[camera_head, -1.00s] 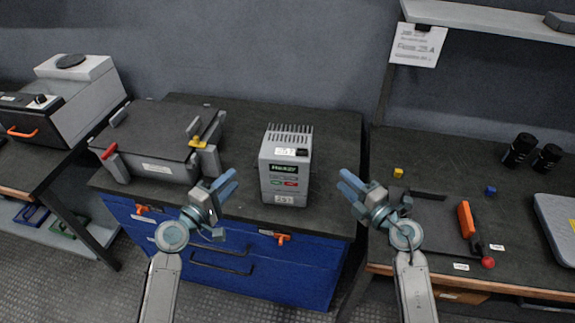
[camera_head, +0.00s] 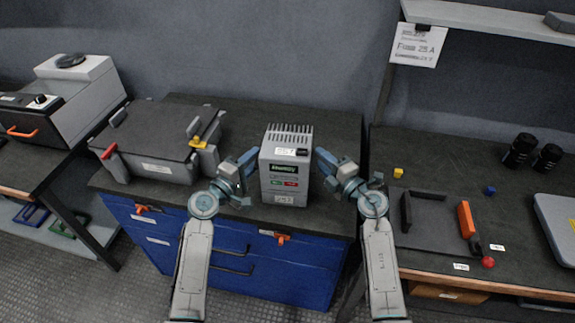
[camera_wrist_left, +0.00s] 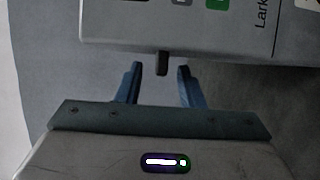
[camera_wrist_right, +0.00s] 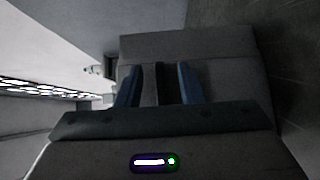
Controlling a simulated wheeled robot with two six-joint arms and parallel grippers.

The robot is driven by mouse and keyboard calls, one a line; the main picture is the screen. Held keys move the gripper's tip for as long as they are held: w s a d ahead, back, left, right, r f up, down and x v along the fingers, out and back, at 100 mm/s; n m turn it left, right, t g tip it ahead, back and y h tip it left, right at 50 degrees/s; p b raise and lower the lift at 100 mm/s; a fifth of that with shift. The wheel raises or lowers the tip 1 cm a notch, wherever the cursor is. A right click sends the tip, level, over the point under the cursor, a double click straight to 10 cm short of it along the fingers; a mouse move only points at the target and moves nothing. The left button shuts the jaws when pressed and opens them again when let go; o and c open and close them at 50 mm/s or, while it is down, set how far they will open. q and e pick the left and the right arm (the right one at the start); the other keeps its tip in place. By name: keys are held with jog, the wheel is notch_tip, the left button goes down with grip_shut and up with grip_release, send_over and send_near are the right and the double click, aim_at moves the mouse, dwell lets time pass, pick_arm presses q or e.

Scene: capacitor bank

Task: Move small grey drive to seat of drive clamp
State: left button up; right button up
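The small grey drive (camera_head: 286,180) stands upright on the dark bench, with a green display and a ribbed top. My left gripper (camera_head: 250,160) is at its left side and my right gripper (camera_head: 321,160) at its right side. In the left wrist view, the left fingers (camera_wrist_left: 160,85) are apart, with a small dark tab between them at the drive's edge. In the right wrist view, the right fingers (camera_wrist_right: 158,85) are apart around a dark strip on the drive's side. A dark bracketed fixture with an orange lever (camera_head: 466,219), apparently the drive clamp, lies on the right bench.
A grey lidded box (camera_head: 155,150) with red and yellow latches stands left of the drive. Small yellow (camera_head: 398,173) and blue (camera_head: 490,190) cubes, a red ball (camera_head: 488,262) and dark cylinders (camera_head: 520,150) are on the right bench. A gap separates the two benches.

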pick_arm(q)
jog(key=shift+w+d, duration=0.3)
jog(key=shift+w, duration=0.05)
pick_arm(e)
jog(key=shift+w+a, duration=0.25)
jog(key=shift+w, duration=0.1)
pick_arm(q)
grip_shut()
pick_arm(e)
grip_shut()
dwell(0.7)
jog(key=shift+r, duration=0.1)
